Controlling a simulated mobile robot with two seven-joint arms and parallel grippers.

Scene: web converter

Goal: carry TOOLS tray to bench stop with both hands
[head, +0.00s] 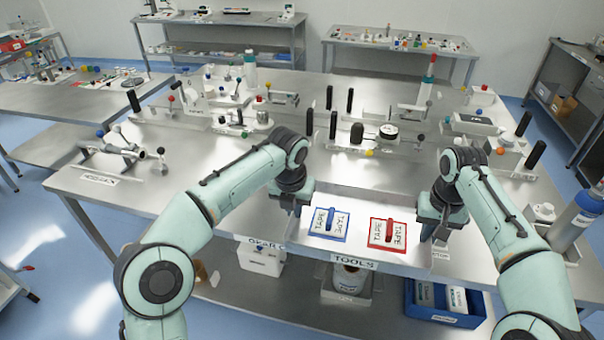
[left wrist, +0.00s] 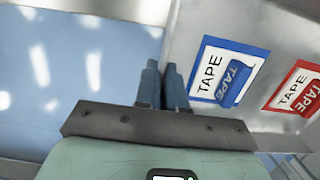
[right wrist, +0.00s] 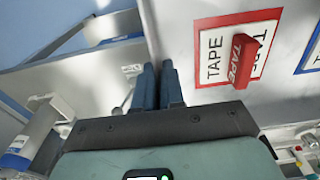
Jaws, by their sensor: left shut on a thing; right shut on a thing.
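The TOOLS tray (head: 359,213) is a pale, shallow tray near the bench's front edge in the head view, with a TOOLS label on its front. It holds a blue tape piece (head: 329,222) on a blue-bordered card and a red tape piece (head: 388,234) on a red-bordered card. My left gripper (head: 291,203) is shut on the tray's left side wall, and its fingers (left wrist: 164,87) show there. My right gripper (head: 438,226) is shut on the right side wall, with its fingers (right wrist: 158,88) at it. I cannot tell whether the tray touches the bench, nor which part is the bench stop.
The steel bench (head: 225,160) carries several fixtures with black upright handles behind the tray. A blue-labelled cylinder (head: 578,220) stands at the right. A white bin (head: 260,256) and a blue crate (head: 445,302) sit on the lower shelf. Bare bench lies left of the tray.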

